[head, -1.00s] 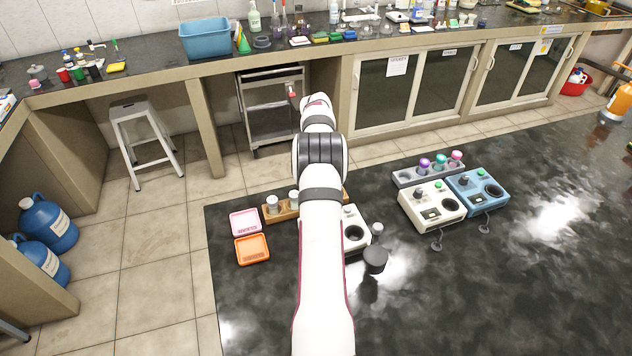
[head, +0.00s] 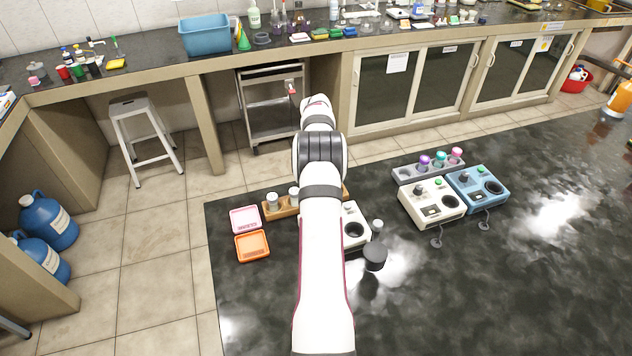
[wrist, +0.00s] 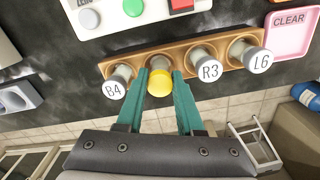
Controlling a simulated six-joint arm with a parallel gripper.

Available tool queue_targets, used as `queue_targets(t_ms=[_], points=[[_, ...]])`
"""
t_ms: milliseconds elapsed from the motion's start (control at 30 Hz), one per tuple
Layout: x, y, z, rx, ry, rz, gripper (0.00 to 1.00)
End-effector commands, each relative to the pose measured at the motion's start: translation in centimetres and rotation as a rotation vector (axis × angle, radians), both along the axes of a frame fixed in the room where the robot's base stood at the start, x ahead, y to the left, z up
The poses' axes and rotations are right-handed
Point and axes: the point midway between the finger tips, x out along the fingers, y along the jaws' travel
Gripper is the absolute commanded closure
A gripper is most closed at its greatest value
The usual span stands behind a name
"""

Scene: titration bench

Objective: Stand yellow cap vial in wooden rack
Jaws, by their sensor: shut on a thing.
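The yellow cap vial (wrist: 160,82) shows in the wrist view with its cap toward the camera. My gripper (wrist: 160,76) has its two teal fingers closed on either side of it. The vial is over or in the wooden rack (wrist: 181,50), in line with the row, between the vial marked B4 (wrist: 116,88) and the vial marked R3 (wrist: 209,70). I cannot tell whether its base is seated, as the cap hides it. In the head view the rack (head: 283,211) is partly hidden behind my arm, and the gripper and yellow cap are hidden.
A vial marked L6 (wrist: 260,60) stands at the rack's right end in the wrist view. A pink CLEAR tray (wrist: 290,38) lies beside it. In the head view an orange tray (head: 252,246) and a white device (head: 352,222) are near the rack. The right foreground bench is clear.

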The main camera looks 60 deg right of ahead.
Motion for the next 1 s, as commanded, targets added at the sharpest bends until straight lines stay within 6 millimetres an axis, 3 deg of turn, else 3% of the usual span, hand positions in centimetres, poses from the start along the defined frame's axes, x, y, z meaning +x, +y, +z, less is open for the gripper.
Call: queue_targets(t_ms=[967,1000], points=[[0.0,0.0,-1.2,-0.001,0.000,0.001,0.99],[0.0,0.0,-1.2,0.000,0.000,0.001,0.57]])
